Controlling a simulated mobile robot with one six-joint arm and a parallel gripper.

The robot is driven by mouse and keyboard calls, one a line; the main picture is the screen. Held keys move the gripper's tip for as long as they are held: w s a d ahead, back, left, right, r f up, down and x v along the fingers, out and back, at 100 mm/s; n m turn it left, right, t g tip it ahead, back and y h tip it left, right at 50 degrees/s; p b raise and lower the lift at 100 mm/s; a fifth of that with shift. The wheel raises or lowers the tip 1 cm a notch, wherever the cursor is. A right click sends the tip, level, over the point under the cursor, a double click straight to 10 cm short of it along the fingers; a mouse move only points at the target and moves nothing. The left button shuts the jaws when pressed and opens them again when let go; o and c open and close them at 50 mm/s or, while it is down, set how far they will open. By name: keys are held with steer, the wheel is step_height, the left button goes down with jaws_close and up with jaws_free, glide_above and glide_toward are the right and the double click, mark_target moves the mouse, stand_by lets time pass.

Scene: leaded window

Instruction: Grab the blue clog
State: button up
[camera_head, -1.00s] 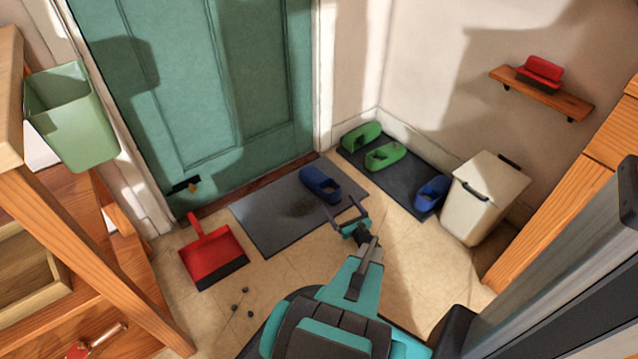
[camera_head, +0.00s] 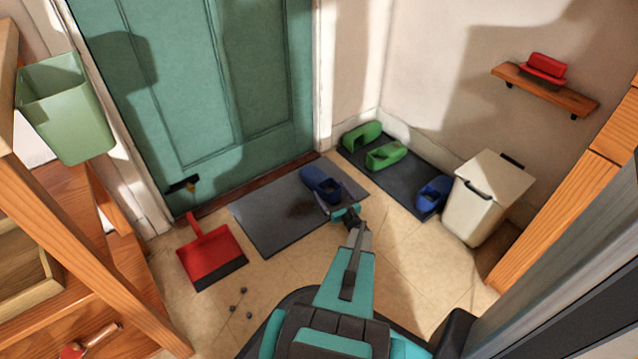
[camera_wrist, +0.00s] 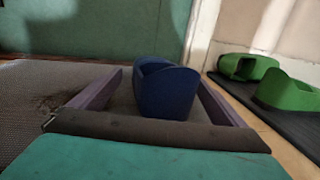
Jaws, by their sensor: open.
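A blue clog (camera_head: 320,184) lies on the grey doormat (camera_head: 270,217) in front of the green door. In the wrist view the blue clog (camera_wrist: 166,92) stands between my two spread fingers, with a gap to the left finger and a smaller one to the right finger. My gripper (camera_head: 338,205) is open and empty, low over the mat at the near end of this clog. A second blue clog (camera_head: 433,194) lies on the dark shoe tray (camera_head: 398,182) at the right, beside the bin.
Two green clogs (camera_head: 385,155) share the shoe tray. A white bin (camera_head: 484,200) stands right of it. A red dustpan (camera_head: 210,255) and several dark crumbs lie on the floor at left. A wooden bench (camera_head: 95,250) flanks the left side.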

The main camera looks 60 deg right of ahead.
mark_target(324, 182)
steer(key=shift+w, duration=0.1)
steer(key=shift+b+x, duration=0.8)
steer(key=shift+x, duration=0.15)
steer(key=shift+b+x, duration=0.65)
steer(key=shift+x, duration=0.95)
steer(key=shift+r, duration=0.1)
steer(key=c, duration=1.5)
steer(key=shift+r, duration=0.1)
